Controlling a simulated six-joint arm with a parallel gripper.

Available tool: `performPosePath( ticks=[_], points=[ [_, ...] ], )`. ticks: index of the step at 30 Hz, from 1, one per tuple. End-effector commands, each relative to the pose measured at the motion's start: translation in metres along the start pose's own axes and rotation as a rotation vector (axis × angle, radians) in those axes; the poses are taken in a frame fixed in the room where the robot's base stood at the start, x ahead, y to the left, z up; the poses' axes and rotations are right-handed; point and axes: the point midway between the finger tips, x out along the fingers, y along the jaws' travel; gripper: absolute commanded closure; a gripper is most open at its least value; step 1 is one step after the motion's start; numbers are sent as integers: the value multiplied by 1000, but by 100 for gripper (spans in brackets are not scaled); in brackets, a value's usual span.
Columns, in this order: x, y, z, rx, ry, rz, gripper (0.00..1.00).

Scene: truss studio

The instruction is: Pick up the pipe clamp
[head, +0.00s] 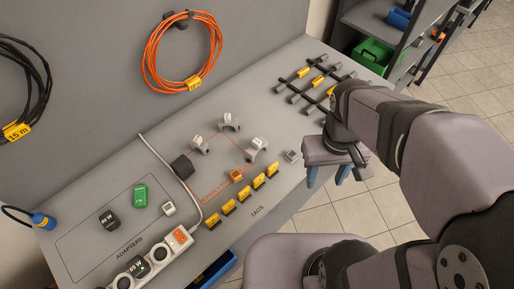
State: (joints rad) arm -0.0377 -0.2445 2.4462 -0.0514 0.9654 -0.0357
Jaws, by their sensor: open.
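Three grey clamp-like pieces with pale labels lie on the grey bench: one at the back (229,121), one to its left (198,146) and one to the front right (257,149). I cannot tell from this view which is the pipe clamp meant. My gripper (327,179) is at the bench's right front edge, to the right of all three and apart from them. Its two blue fingers are spread, with nothing seen between them.
Yellow tags (243,194) line the bench front, near an orange block (235,175) and a small grey block (291,156). A power strip (150,262) and adapters (140,195) are at left. Dark bars (318,82) with yellow labels lie at the back right. Orange cable (183,52) hangs on the wall.

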Motion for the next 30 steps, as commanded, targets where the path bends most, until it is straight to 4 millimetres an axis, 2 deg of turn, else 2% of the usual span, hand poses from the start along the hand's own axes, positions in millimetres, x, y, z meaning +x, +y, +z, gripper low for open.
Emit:
performPosePath(
  ticks=[1, 8, 11, 14, 16, 18, 22, 25, 30],
  points=[
    [12, 0, -2, -72, -22, 28, 55],
    [33, 10, -17, -444, -127, 203, 55],
    [42, 14, -33, -659, -191, 320, 55],
    [50, 13, -61, -919, -273, 484, 55],
    [51, 6, -88, -1117, -343, 633, 55],
    [48, -9, -118, -1297, -413, 800, 55],
    [31, -50, -161, -1521, -519, 1086, 55],
    [19, -86, -182, -1620, -579, 1272, 55],
    [2, -148, -199, -1705, -654, 1547, 55]
  ],
)
